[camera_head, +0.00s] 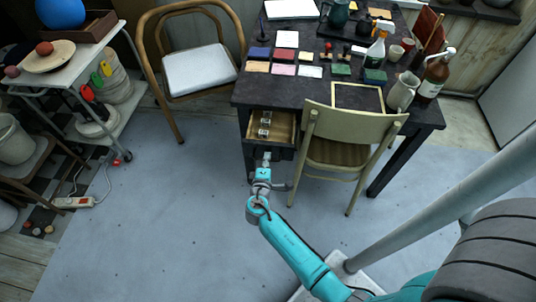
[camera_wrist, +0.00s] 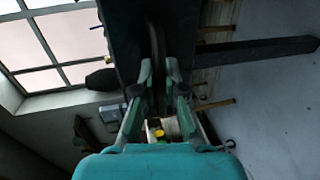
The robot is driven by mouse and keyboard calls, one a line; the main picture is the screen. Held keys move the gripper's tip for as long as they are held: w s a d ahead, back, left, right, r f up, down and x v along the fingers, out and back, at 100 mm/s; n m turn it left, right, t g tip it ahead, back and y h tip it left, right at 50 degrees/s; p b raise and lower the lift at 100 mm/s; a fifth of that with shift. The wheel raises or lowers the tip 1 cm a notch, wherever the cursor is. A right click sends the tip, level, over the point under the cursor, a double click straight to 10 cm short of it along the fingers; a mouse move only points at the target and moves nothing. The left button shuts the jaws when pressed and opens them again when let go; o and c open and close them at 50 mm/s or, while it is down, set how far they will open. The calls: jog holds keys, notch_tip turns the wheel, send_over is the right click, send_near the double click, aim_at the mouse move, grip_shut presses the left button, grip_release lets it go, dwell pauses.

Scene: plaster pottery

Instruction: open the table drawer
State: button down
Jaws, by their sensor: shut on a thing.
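The dark table (camera_head: 243,93) stands at the top centre in the head view. Its drawer (camera_head: 284,124) is pulled partway out on the near left side, showing a pale wooden inside with small metallic items in it. My gripper (camera_head: 266,158) is at the front of the drawer, and its arm comes up from the lower right. In the wrist view my gripper (camera_wrist: 159,75) has its two fingers close together on either side of a dark upright part. The handle itself is too small and covered to make out clearly.
A pale green chair (camera_head: 345,128) stands just right of the drawer, close to my gripper. A wooden armchair (camera_head: 198,70) is to the left of the table. Bottles, cups and coloured tiles cover the tabletop.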

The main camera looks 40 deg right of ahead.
jog(key=f+v, duration=0.1)
jog(key=v, duration=0.6)
jog(key=shift+s+a+f, duration=0.2)
jog(key=shift+a+f, duration=0.05)
jog(key=shift+f, duration=0.05)
jog(key=c, duration=1.2)
grip_release()
jog(key=v, duration=1.2)
